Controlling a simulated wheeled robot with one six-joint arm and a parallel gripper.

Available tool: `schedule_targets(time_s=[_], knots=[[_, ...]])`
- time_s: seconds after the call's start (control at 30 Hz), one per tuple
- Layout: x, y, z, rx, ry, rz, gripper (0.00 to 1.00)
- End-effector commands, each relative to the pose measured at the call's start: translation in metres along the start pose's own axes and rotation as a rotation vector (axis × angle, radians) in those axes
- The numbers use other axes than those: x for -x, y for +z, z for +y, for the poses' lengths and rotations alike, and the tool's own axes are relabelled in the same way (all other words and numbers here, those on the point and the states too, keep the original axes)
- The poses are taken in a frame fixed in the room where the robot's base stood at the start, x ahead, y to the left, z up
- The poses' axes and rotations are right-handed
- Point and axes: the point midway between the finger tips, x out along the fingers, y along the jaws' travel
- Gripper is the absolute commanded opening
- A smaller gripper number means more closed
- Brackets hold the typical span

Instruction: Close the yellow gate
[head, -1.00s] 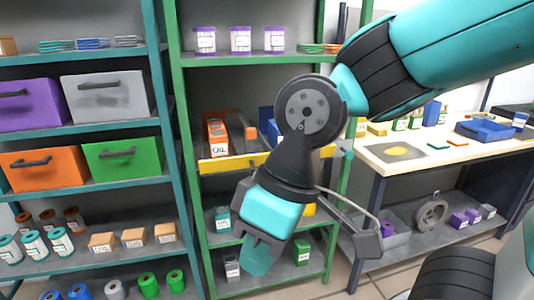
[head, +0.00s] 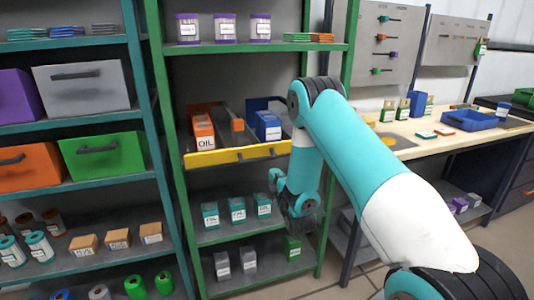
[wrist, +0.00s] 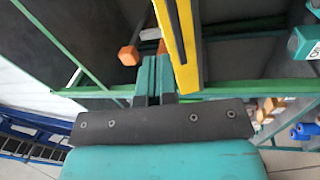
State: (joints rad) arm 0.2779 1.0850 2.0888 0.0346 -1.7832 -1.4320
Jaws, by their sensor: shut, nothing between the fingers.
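In the wrist view the yellow gate (wrist: 180,50) runs down from the top edge, just right of my fingers. My gripper (head: 274,181) is just below the gate's right end in the head view. My gripper (wrist: 155,62) is shut and empty in the wrist view, its teal fingers side by side. I cannot tell whether they touch the gate. My arm hides the rack's right side near the gate's end.
Behind the gate stand an orange OIL box (head: 203,130) and a blue box (head: 268,127), with an orange-ended divider (head: 237,124) between them. Small teal-labelled containers (head: 237,210) stand on the shelf below. A workbench (head: 420,142) stands to the right.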

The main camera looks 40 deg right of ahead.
Motion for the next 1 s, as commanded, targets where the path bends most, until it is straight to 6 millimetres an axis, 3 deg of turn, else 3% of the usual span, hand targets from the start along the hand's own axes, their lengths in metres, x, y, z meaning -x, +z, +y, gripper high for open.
schedule_targets(time_s=[0.13,0.27,0.8,1.0], knots=[[0.009,0.013,-0.007,0.093,0.074,-0.006,0.00],[-0.001,0.014,-0.004,0.109,0.090,-0.005,0.00],[-0.109,0.013,0.007,0.107,0.086,-0.004,0.00],[-0.124,0.013,0.008,0.106,0.083,-0.003,0.00]])
